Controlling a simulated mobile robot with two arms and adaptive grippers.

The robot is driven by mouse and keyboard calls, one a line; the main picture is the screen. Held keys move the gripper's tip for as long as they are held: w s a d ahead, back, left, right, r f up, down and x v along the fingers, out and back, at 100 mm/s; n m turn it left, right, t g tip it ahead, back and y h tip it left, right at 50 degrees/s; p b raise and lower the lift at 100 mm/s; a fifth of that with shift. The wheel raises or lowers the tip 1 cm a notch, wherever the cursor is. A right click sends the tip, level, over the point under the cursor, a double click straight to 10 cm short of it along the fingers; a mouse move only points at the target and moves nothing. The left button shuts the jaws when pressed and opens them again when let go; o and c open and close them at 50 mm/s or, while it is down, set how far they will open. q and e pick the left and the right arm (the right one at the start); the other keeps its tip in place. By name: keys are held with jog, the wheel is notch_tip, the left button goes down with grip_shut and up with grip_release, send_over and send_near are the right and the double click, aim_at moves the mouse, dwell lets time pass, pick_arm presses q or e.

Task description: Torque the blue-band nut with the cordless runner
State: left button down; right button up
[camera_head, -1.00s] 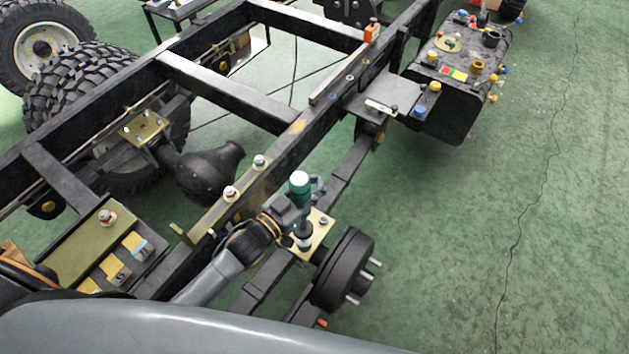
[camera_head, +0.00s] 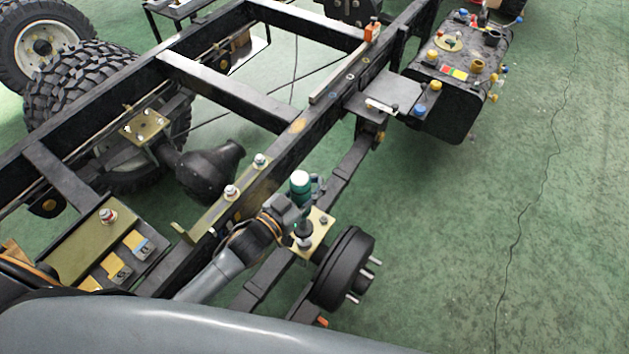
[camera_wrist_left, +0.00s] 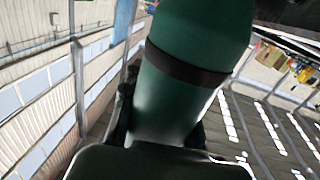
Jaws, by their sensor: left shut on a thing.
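My left gripper (camera_head: 291,208) is shut on the cordless runner (camera_head: 300,183), a teal-green tool with a dark lower end. The runner stands roughly upright over the yellowish plate (camera_head: 323,238) beside the brake drum (camera_head: 343,268). Its nose points down at the plate, and I cannot tell whether it touches a nut. One nut (camera_head: 324,221) shows at the plate's far corner; its band colour is too small to tell. Any nut under the runner is hidden. In the left wrist view the runner's green body with a dark ring (camera_wrist_left: 185,65) fills the middle. My right gripper is out of view.
The black chassis rail (camera_head: 290,150) runs diagonally beside the gripper. Two bolts (camera_head: 231,191) stand on the rail bracket close by. A black tank (camera_head: 455,95) stands at upper right. The green floor at right is clear.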

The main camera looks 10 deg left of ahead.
pick_arm(q)
jog(key=shift+f+b, duration=1.15)
jog(key=shift+f, duration=0.4)
dwell(2.0)
jog(key=shift+s+f, duration=0.1)
jog(key=shift+f, duration=0.1)
jog(key=shift+f, duration=0.1)
dwell(0.8)
jog(key=shift+r+p, duration=0.2)
jog(key=shift+p, duration=0.3)
dwell(0.8)
jog(key=shift+r+p, duration=1.4)
jog(key=shift+r, duration=0.25)
